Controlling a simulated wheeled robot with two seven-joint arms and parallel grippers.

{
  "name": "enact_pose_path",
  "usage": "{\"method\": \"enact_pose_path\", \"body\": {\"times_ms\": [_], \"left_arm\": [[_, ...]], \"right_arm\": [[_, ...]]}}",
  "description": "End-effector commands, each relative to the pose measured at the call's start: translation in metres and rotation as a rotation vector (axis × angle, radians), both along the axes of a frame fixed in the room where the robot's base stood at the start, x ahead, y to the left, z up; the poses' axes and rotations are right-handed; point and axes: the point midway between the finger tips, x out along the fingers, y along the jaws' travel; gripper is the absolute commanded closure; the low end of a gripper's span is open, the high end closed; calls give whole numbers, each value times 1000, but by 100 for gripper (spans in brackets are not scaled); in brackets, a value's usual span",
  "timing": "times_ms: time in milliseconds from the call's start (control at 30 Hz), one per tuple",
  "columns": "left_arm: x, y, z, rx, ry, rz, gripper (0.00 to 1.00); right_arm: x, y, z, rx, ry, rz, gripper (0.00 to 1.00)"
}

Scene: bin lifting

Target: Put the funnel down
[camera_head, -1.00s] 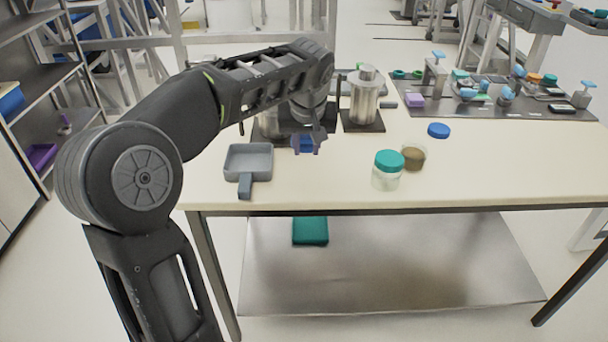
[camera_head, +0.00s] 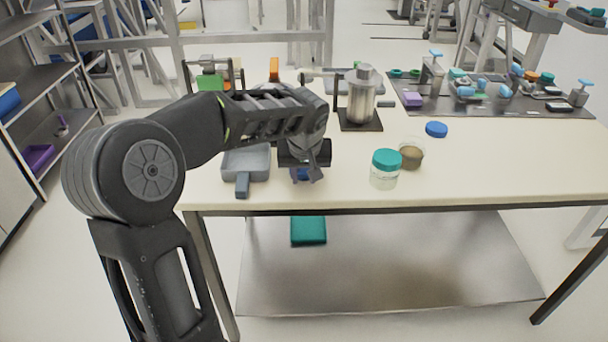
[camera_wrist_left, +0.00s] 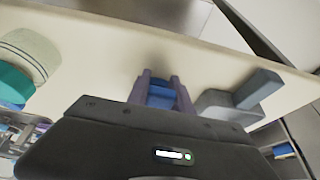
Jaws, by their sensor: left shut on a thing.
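My left gripper (camera_head: 307,174) is over the near part of the cream table, just right of a grey dustpan-like tray (camera_head: 255,162). It is shut on a small blue thing, which I take to be the funnel (camera_head: 299,174). In the left wrist view the blue funnel (camera_wrist_left: 160,96) shows between the two fingers (camera_wrist_left: 162,92), with the table surface close behind. Its shape is mostly hidden by the fingers. I cannot tell whether it touches the table. My right gripper is not in view.
A jar with a teal lid (camera_head: 386,160) and a cup with brown contents (camera_head: 411,157) stand right of the gripper. A blue lid (camera_head: 436,129) lies behind them. A metal canister (camera_head: 360,100) stands behind the gripper. The table's right front is clear.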

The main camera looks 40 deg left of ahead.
Motion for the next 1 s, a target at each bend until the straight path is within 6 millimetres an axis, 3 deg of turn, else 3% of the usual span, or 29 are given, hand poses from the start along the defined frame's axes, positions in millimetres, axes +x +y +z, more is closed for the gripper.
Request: {"method": "enact_pose_path", "body": {"times_ms": [333, 367, 600, 1000], "left_arm": [[0, 0, -4, 0, -1, 0, 100], [0, 0, -3, 0, -2, 1, 72], [0, 0, -2, 1, -1, 0, 52], [0, 0, 4, 0, -2, 0, 52]], "right_arm": [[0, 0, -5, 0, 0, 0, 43], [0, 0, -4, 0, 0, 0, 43], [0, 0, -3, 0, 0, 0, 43], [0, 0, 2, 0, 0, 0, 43]]}}
